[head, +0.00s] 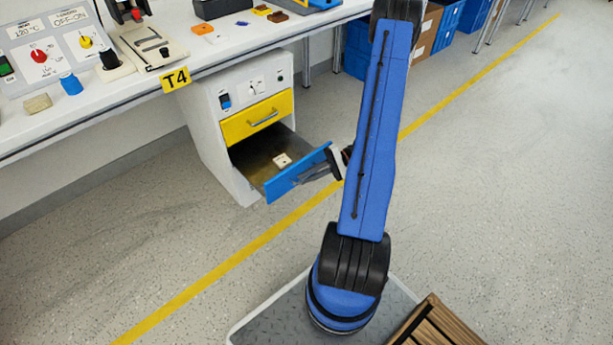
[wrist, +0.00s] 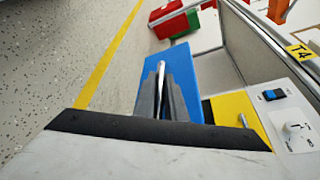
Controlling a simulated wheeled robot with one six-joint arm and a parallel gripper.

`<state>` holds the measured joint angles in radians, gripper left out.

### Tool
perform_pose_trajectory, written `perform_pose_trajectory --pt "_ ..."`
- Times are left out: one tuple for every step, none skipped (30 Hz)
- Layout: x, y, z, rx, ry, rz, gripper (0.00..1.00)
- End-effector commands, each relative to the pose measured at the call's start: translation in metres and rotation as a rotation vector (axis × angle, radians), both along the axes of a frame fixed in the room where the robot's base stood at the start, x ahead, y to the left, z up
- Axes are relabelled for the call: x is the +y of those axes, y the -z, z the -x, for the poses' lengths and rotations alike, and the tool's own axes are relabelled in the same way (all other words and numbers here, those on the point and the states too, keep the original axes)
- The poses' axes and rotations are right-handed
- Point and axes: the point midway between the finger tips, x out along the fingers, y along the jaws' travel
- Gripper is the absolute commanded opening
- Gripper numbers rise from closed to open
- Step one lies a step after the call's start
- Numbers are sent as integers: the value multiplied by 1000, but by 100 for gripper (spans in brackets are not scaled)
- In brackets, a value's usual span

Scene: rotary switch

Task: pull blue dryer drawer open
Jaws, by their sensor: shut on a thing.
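The blue drawer (head: 297,173) is the lower drawer of a white cabinet (head: 211,115) under the workbench. It stands well out, and its inside shows with a small whitish piece (head: 282,160) in it. My gripper (head: 337,162) is at the drawer's front, partly hidden by my arm. In the wrist view the gripper (wrist: 160,95) is shut on the metal bar handle (wrist: 162,75) of the blue front (wrist: 183,57). The yellow drawer (head: 257,117) above it is shut.
A blue switch (head: 225,101) and a white knob (head: 257,87) sit on the cabinet above the yellow drawer. The workbench (head: 225,62) with several devices runs above. A wooden crate (head: 436,325) is at the lower right. The floor in front is clear, with a yellow line (head: 230,262) across it.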

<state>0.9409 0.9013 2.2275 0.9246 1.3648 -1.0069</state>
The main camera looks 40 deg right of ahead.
Motion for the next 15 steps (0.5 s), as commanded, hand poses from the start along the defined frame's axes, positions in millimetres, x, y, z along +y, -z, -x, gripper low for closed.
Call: perform_pose_trajectory --pt "-2 0 -1 -2 2 2 0" --pt "-2 0 -1 -2 2 2 16" --pt "-2 0 -1 -2 2 2 18" --pt "-2 0 -1 -1 2 2 18" --pt "-1 0 -1 -1 2 2 18" --pt "-1 0 -1 -1 1 1 18" --pt "-1 0 -1 -1 1 1 18" --pt "-1 0 -1 -1 1 1 18" --pt "-1 0 -1 -1 1 1 18" --pt "-1 0 -1 -1 1 1 18" --pt "-1 0 -1 -1 1 1 18" --pt "-2 0 0 -1 1 1 18" --pt "-3 0 0 -1 1 1 18" --pt "-4 -1 0 -1 1 1 18" --pt "-7 -1 1 -1 2 2 18"
